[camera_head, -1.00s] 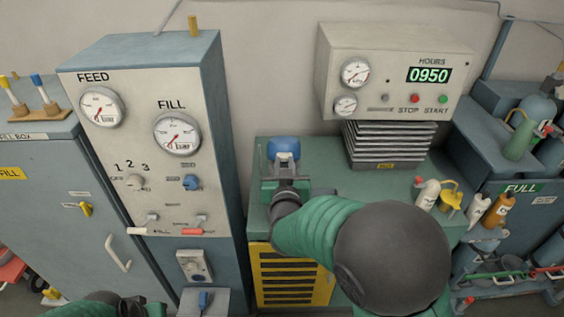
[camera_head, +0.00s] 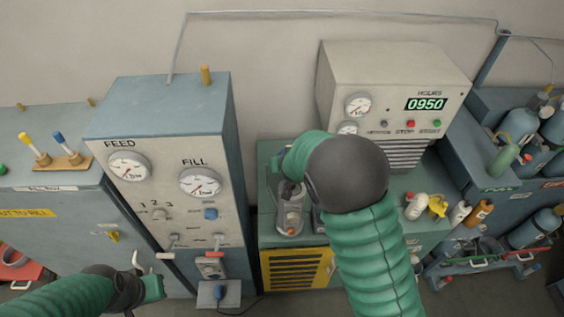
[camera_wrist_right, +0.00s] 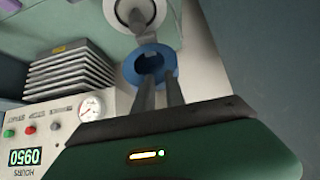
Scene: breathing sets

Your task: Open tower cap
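The tower (camera_head: 290,214), a clear upright cylinder with dark parts, stands on the green bench top. My right gripper (camera_head: 290,187) is over its upper end, partly hidden by my arm. In the right wrist view, the blue cap (camera_wrist_right: 133,68) is a ring with a dark centre. My right gripper's two fingers (camera_wrist_right: 156,78) overlap it with a narrow gap between them; a firm hold on it does not show. The pale round tower top (camera_wrist_right: 152,12) shows just beyond the cap. My left gripper (camera_head: 153,288) is low at the left, apart from the tower.
The gauge cabinet (camera_head: 165,105) stands left of the tower. The hour-meter panel (camera_head: 395,80) is behind my right arm. Small bottles (camera_head: 416,207) stand on the bench at the right. A yellow grille (camera_head: 297,268) is below the tower.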

